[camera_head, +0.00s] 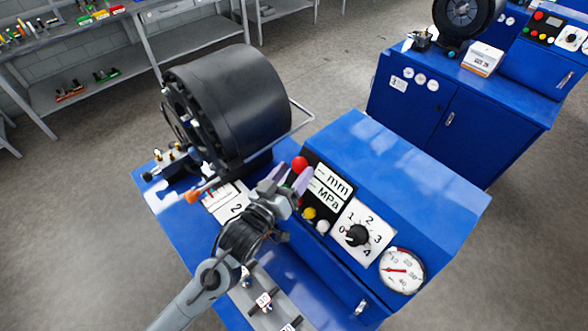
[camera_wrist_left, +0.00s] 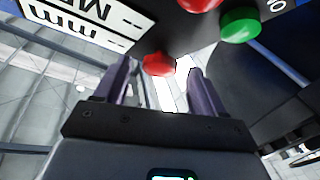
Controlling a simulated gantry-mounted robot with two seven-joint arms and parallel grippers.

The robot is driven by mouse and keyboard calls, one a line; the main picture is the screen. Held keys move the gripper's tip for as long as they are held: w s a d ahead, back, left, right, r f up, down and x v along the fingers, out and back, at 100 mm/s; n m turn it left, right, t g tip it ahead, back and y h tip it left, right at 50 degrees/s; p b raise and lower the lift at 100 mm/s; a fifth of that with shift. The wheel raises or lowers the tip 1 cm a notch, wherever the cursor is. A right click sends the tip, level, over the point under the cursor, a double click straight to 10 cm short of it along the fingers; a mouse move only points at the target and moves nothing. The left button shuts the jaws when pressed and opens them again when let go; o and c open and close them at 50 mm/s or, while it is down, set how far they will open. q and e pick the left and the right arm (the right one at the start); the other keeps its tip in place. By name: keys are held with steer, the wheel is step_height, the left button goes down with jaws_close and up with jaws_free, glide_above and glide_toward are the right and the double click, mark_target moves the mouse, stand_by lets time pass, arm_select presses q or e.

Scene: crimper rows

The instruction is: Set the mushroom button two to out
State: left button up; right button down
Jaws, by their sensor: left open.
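The red mushroom button (camera_head: 299,163) stands at the upper left end of the near machine's control panel. It also shows in the left wrist view (camera_wrist_left: 159,63), between and just beyond the fingertips. My left gripper (camera_head: 290,175) is open and empty in front of the panel, close to this button; contact cannot be made out. Its two fingers also show in the wrist view (camera_wrist_left: 160,75). How far the button stands out is hard to tell. A white card with a 2 (camera_head: 232,208) lies on this machine's table. My right gripper is out of view.
A green button (camera_wrist_left: 240,25) and another red button (camera_wrist_left: 200,4) sit beside it. Yellow (camera_head: 309,213) and white (camera_head: 323,227) buttons, a dial (camera_head: 357,235) and a gauge (camera_head: 402,270) follow. The black crimper head (camera_head: 240,100) and its metal rail stand close by. Another blue machine (camera_head: 480,110) stands behind.

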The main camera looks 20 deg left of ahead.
arm_select(q)
steer(key=shift+w+d, duration=0.1)
steer(key=shift+w, duration=0.35)
